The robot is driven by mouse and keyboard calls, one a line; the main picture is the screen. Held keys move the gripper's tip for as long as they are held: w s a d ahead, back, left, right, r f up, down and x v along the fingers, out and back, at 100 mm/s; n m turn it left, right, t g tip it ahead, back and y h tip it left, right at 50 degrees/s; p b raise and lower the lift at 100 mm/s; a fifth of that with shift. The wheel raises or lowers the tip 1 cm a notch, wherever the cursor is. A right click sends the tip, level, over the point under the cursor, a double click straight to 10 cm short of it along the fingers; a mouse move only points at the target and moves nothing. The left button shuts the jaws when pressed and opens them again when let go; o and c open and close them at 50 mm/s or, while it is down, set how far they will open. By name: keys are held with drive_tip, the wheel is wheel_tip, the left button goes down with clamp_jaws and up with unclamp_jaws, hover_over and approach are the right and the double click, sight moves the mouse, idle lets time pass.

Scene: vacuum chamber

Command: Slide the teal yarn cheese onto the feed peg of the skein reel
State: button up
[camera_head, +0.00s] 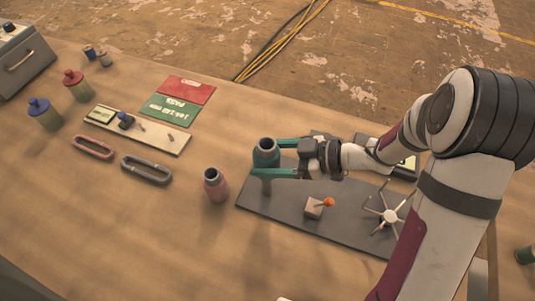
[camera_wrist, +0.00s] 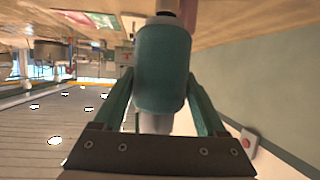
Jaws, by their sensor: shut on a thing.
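The teal yarn cheese (camera_head: 266,150) is upright, with its dark hollow top showing in the head view. My gripper (camera_head: 264,158) is shut on it, one green finger on each side. The cheese (camera_wrist: 162,70) also fills the middle of the wrist view between the fingers. It is over the left end of the dark grey reel board (camera_head: 350,225). A short grey post (camera_head: 266,186), perhaps the feed peg, shows directly below it; I cannot tell whether the cheese is around it or above it. The skein reel's spoked white wheel (camera_head: 388,216) is at the board's right.
A small block with an orange knob (camera_head: 316,206) is on the board. Two oblong rings (camera_head: 147,170), a pale rack (camera_head: 155,134) and a red-green card (camera_head: 178,101) lie farther left. The front left table is clear.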

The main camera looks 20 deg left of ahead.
drive_tip(key=shift+f, duration=2.3)
drive_tip(key=shift+f, duration=0.1)
drive_tip(key=shift+f, duration=2.4)
drive_tip(key=shift+f, duration=0.1)
drive_tip(key=shift+f, duration=0.15)
drive_tip(key=o, duration=1.4)
drive_tip(key=v, duration=0.7)
drive_tip(key=shift+d, duration=0.25)
